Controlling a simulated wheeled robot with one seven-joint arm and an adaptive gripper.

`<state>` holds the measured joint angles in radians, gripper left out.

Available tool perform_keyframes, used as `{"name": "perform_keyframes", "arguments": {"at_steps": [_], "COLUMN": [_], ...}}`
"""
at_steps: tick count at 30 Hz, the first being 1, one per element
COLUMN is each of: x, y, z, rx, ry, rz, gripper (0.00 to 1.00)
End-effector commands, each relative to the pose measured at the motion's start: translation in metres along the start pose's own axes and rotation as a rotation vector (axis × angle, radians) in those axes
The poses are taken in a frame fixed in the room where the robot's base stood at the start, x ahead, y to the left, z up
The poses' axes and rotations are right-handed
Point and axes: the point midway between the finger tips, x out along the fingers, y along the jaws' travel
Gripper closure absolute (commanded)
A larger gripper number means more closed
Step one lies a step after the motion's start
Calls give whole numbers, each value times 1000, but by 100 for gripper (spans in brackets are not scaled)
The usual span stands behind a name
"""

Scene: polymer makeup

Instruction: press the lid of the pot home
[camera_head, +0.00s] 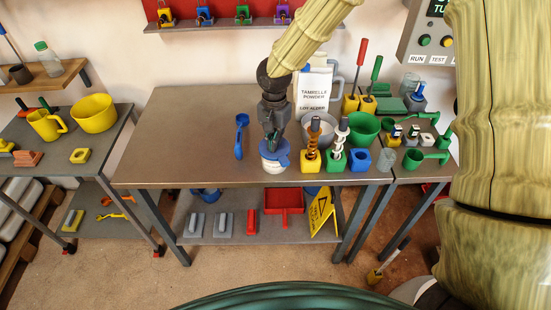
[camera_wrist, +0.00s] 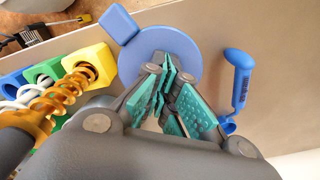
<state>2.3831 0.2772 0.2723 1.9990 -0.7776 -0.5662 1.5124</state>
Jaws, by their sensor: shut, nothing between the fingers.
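The pot (camera_head: 271,167) is small and whitish and stands near the front edge of the middle table. Its round blue lid (camera_head: 282,157) is on top of it, and I cannot tell whether it sits fully down. In the wrist view the lid (camera_wrist: 190,45) is a blue disc with a square tab at its upper left, and it hides the pot. My gripper (camera_head: 271,143) points down over the lid, its teal fingers closed together and empty. In the wrist view the fingertips (camera_wrist: 164,68) overlap the lid; whether they touch it is unclear.
A blue scoop (camera_head: 240,137) lies left of the pot. Close on the right stand a yellow block (camera_head: 310,165) and a green block (camera_head: 335,165) holding coiled tools, then a blue block (camera_head: 359,160). A powder bag (camera_head: 314,88) stands behind. The table's left half is clear.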

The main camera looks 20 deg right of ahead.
Motion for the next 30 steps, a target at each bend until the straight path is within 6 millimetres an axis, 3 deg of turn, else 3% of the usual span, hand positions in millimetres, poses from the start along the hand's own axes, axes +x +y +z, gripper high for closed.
{"name": "perform_keyframes", "arguments": {"at_steps": [9,19,30], "x": [1,-16,-15], "y": [0,0,0], "z": [0,0,0], "rx": [0,0,0], "ry": [0,1,0], "rz": [0,0,0], "gripper": [100,100,100]}}
